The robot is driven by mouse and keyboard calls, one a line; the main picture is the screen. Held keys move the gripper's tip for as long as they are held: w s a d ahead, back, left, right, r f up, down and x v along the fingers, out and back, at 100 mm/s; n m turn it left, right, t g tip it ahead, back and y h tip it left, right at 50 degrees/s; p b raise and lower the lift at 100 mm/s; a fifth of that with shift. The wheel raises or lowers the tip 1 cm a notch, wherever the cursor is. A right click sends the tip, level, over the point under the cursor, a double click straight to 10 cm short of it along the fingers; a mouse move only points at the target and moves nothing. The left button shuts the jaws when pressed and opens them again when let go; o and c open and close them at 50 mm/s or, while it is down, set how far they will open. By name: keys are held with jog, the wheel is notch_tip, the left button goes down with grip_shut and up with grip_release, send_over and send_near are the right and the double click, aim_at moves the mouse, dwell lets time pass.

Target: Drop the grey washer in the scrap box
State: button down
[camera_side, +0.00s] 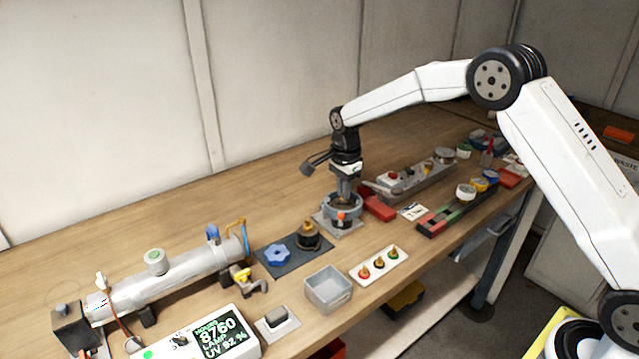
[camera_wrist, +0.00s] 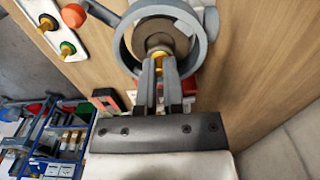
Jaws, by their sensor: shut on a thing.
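My gripper (camera_wrist: 158,60) points down into a grey ring-shaped holder (camera_side: 328,214) on a small plate, also seen in the wrist view (camera_wrist: 121,50). Its fingers are close together on a small brass-coloured part (camera_wrist: 159,66) inside the ring, in front of a dark round piece (camera_wrist: 165,36). The fingers hide much of this part. I cannot make out a separate grey washer with certainty. An open grey box (camera_side: 328,291) stands empty near the table's front edge, left of and nearer than the holder. It bears no label that I can see, so I cannot confirm it is the scrap box.
A dark mat (camera_side: 277,246) bears a blue knob (camera_side: 278,256) and a brass-topped part (camera_side: 307,237). A metal tube (camera_side: 190,266) lies left. Trays and tins stand right. The table behind is bare.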

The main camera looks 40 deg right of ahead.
jog(key=shift+r, duration=1.55)
jog(key=shift+r, duration=0.2)
jog(key=shift+r, duration=0.3)
notch_tip(320, 180, up, 4)
jog(key=shift+r, duration=0.2)
jog(key=s+a, duration=0.7)
jog(key=a, duration=0.2)
send_over(335, 292)
jog(key=shift+f, duration=2.75)
jog(key=shift+f, duration=0.1)
jog(key=shift+f, duration=2.9)
